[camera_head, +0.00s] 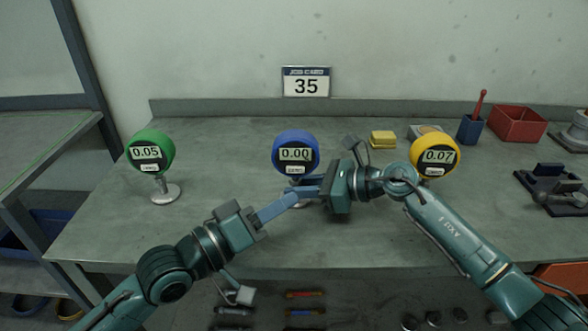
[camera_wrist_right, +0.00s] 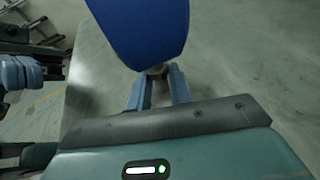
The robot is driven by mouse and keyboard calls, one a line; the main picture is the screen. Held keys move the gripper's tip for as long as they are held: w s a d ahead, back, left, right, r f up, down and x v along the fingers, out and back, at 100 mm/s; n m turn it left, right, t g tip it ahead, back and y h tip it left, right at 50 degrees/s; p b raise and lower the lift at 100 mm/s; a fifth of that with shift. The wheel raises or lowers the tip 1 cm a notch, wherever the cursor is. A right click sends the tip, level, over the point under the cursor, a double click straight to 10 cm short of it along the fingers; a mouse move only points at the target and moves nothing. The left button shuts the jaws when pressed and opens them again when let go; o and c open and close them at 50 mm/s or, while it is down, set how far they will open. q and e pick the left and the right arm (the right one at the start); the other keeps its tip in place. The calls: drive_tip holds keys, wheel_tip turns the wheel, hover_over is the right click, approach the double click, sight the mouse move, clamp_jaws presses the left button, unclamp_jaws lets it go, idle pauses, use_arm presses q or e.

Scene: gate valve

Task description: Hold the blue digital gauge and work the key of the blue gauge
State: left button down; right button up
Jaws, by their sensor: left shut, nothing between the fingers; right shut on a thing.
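The blue digital gauge (camera_head: 296,151) stands upright at the middle of the bench, its display reading 0.00 with a small key (camera_head: 295,170) below it. My right gripper (camera_head: 302,190) comes in from the right and is shut on the gauge's stem under the blue body. In the right wrist view the blue body (camera_wrist_right: 140,30) rises above the fingers (camera_wrist_right: 158,88). My left gripper (camera_head: 298,196) is shut and empty, its tips low in front of the gauge, near the right fingers. The gauge's base is mostly hidden behind the grippers.
A green gauge (camera_head: 150,152) reading 0.05 stands at left, and a yellow gauge (camera_head: 434,155) reading 0.07 at right behind my right arm. A job card sign (camera_head: 306,82) shows 35. A yellow block (camera_head: 383,138), blue cup (camera_head: 471,129) and red bin (camera_head: 518,124) sit at the back right.

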drive_tip(key=o, duration=0.8)
drive_tip(key=shift+o, duration=0.2)
